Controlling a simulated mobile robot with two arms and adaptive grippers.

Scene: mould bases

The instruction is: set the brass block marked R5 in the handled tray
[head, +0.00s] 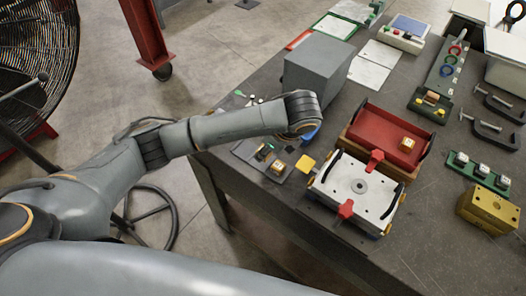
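A red tray (372,126) with black handles at its ends stands on a tan base on the workbench. A small brass-coloured block (407,144) with a pale marked top lies inside it, toward the right. A similar block (278,167) lies on a dark plate at the bench's left edge, and another (432,97) sits by the green holder at the back. Their marks are too small to read, so I cannot tell which is R5. My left arm reaches over the bench; its gripper (297,134) is mostly hidden under the wrist, above the dark plate. My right gripper is not seen.
A white plate (335,186) with red clamps stands in front of the red tray. A grey box (318,68) stands behind my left wrist. A yellow block (305,163), a large brass block (490,208) and black clamps (490,130) are nearby. The front right bench is clear.

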